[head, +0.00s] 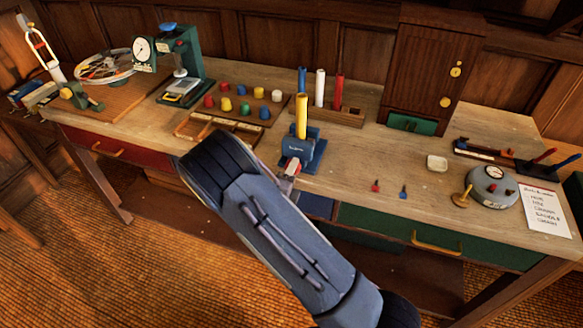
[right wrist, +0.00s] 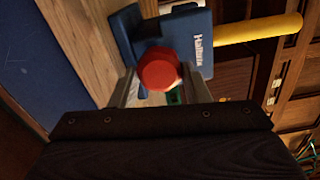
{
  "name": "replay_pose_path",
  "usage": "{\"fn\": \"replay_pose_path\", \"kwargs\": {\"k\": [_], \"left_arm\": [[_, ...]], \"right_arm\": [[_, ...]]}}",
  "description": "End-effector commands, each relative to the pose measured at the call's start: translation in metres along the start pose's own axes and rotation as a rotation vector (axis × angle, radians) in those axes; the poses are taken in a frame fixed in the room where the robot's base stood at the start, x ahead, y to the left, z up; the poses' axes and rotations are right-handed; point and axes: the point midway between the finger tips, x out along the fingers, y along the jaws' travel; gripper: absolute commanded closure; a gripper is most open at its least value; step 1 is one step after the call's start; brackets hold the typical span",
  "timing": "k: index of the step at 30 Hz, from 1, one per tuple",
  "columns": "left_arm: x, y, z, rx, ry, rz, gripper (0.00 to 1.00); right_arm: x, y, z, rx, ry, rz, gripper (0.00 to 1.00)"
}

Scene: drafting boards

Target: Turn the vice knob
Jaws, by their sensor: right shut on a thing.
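The blue vice (head: 299,151) stands at the front edge of the bench, with a yellow cylinder (head: 301,116) upright in it. Its red knob (right wrist: 159,70) faces the camera in the right wrist view, where the vice body (right wrist: 190,42) and the yellow cylinder (right wrist: 258,29) also show. My right gripper (right wrist: 158,88) is shut on the red knob, one finger on each side of it. In the head view my right arm reaches up to the vice and its gripper (head: 291,169) is mostly hidden behind the forearm. My left gripper is not in view.
A block with white and red cylinders (head: 338,112) stands behind the vice. A board of coloured pegs (head: 243,104) lies to its left. A small white dish (head: 437,163) and a round grey gauge (head: 493,186) are to the right. Bare bench (head: 365,160) lies between.

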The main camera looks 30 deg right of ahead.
Motion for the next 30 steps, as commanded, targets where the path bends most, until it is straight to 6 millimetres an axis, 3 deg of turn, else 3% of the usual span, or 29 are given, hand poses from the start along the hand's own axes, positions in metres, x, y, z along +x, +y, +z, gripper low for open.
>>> {"fn": "replay_pose_path", "kwargs": {"k": [18, 19, 23, 30], "left_arm": [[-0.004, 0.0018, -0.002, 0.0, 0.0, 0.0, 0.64], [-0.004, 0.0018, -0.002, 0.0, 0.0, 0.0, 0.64], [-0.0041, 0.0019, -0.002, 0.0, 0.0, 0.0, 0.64], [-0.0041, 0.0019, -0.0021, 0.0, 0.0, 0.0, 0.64]], "right_arm": [[-0.0008, 0.0022, -0.0016, -0.046, 0.003, 0.006, 0.81], [-0.0007, 0.0022, -0.0016, -0.045, 0.003, 0.006, 0.55], [-0.0005, 0.0015, -0.0011, -0.044, 0.002, 0.004, 0.38], [-0.0003, 0.001, -0.0003, -0.043, 0.001, 0.003, 0.36]]}}
